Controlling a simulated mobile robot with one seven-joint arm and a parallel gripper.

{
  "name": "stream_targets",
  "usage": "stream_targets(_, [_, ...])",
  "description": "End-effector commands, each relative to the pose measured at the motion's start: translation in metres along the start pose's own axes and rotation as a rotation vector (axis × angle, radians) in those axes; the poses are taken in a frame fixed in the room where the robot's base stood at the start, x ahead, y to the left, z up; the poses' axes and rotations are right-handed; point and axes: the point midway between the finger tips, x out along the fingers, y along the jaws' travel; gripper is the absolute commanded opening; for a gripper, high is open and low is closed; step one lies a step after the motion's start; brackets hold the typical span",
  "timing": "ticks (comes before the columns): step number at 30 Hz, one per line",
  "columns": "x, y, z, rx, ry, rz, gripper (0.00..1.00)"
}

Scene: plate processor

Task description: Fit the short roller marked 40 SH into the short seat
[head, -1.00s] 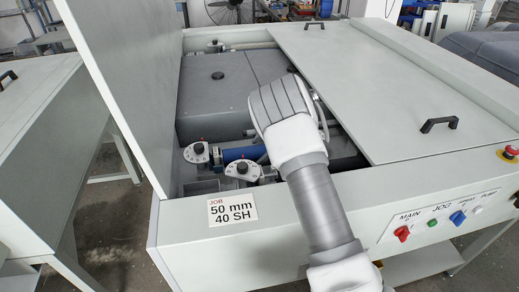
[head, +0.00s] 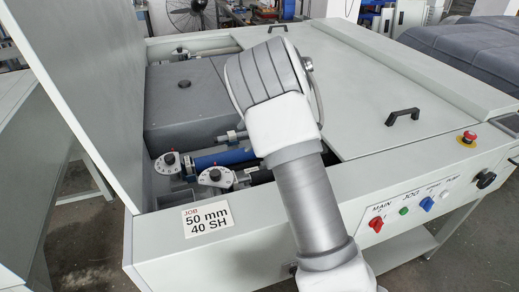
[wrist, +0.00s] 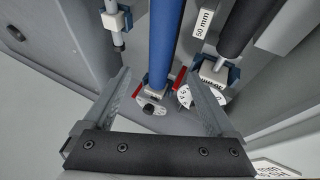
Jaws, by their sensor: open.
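My gripper (wrist: 160,76) is open in the wrist view, its two fingers spread with nothing between their tips. A blue roller (wrist: 165,38) runs away ahead of the fingers, its near end in a holder beside a small black knob. The blue roller also shows in the head view (head: 222,158). A black roller (wrist: 250,22) lies to its right by a "50 mm" label (wrist: 203,23). A grey shaft (wrist: 117,35) with a white block is at left. In the head view my arm hides the gripper. No roller marking 40 SH is readable, and I cannot tell which seat is the short one.
The job card (head: 207,219) reads 50 mm, 40 SH on the front rail. An upright panel (head: 85,75) stands left of the opening. A closed cover (head: 370,85) with a black handle lies to the right. Dial brackets (head: 215,177) stand near the front.

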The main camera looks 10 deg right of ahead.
Motion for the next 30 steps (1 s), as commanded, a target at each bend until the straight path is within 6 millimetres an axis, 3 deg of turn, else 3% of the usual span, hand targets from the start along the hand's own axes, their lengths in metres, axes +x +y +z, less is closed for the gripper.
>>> stream_targets(5, [-0.013,0.012,-0.002,0.019,0.001,0.066,0.91])
stream_targets(8, [-0.042,0.038,-0.007,0.066,0.001,0.214,0.91])
stream_targets(12, [-0.111,0.077,-0.009,0.200,-0.019,0.502,0.91])
stream_targets(17, [-0.197,0.089,-0.001,0.413,-0.067,0.775,0.91])
stream_targets(20, [-0.245,0.077,0.006,0.566,-0.104,0.897,0.91])
stream_targets(24, [-0.295,0.038,0.013,0.797,-0.158,0.999,0.91])
stream_targets(30, [-0.331,-0.049,0.005,1.129,-0.222,1.005,0.91])
